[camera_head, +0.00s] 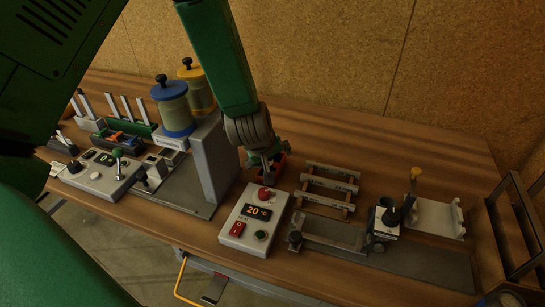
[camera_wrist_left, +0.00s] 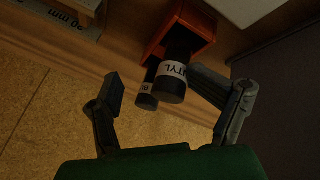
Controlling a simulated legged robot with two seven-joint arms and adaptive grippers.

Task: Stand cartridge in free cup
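In the left wrist view two dark cartridges with white labels stick out of an orange-red holder (camera_wrist_left: 188,25). The nearer cartridge (camera_wrist_left: 174,80) has a label ending in "TYL"; the other cartridge (camera_wrist_left: 148,88) is partly hidden behind it. My left gripper (camera_wrist_left: 170,98) is open, its two fingers apart on either side of the cartridge ends. The right finger is close to the nearer cartridge; I cannot tell whether it touches. In the head view my left gripper (camera_head: 268,165) is low at the red holder (camera_head: 280,168), mostly hiding it. No free cup can be made out for certain. My right gripper is not in view.
A control box (camera_head: 254,219) reading 20 °C stands in front of the gripper. A rack of labelled bars (camera_head: 329,188) is to its right. A grey column (camera_head: 212,158) and a blue-based jar (camera_head: 172,108) stand left. A dark frame (camera_head: 510,230) stands far right.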

